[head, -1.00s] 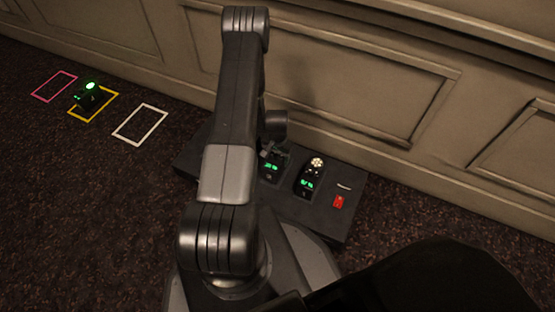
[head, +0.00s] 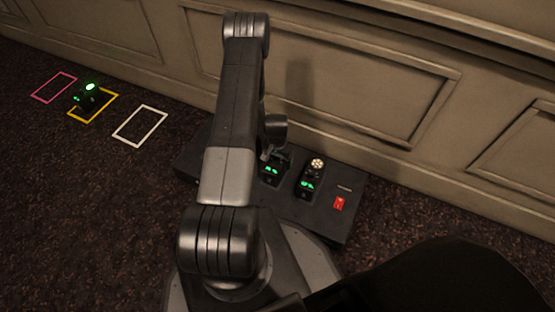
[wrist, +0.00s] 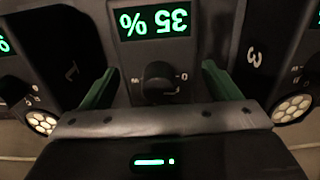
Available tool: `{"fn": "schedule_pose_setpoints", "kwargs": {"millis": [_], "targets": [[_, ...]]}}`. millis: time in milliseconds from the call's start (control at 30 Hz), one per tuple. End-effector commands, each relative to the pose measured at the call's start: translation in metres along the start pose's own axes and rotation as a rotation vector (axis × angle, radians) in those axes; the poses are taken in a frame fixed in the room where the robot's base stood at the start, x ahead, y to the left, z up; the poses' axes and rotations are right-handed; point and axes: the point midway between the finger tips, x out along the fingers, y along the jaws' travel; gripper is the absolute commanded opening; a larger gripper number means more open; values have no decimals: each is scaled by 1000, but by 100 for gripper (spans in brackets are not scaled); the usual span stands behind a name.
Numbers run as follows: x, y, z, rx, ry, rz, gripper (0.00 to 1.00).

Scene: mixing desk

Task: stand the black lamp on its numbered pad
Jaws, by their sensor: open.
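My gripper (head: 273,152) is low over the dark mixing desk (head: 325,222). In the wrist view its two green fingers (wrist: 160,70) are open, apart on either side of a black knob (wrist: 158,82); I cannot tell if they touch it. A green "35 %" readout (wrist: 155,20) shows upside down beyond the knob. A dark lamp with a pale honeycomb head (head: 317,163) is on the desk right of my gripper. Honeycomb heads also show at the left (wrist: 42,122) and right (wrist: 292,108) of the wrist view. I cannot tell which is the task's lamp.
A small dark object with a green light (head: 84,99) is at the yellow outline (head: 104,112) on the carpet. Pink (head: 41,96) and white (head: 127,137) outlines beside it look empty. A red switch (head: 339,204) is on the desk's right. A panelled wall (head: 360,90) rises behind.

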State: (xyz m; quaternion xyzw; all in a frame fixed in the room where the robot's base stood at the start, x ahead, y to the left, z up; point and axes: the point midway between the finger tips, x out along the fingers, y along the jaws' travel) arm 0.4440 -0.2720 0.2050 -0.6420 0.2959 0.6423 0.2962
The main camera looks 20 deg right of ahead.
Motion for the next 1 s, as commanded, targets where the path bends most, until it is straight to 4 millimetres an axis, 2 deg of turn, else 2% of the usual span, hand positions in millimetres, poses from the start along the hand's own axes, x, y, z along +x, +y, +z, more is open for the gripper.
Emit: {"fn": "schedule_pose_setpoints", "kwargs": {"millis": [400, 500, 700, 1000], "targets": [[-86, 0, -1, 0, 3, -1, 83], [-102, 0, 0, 0, 1, 0, 83], [-119, 0, -1, 0, 1, 0, 83], [-121, 0, 0, 0, 0, 0, 83]]}}
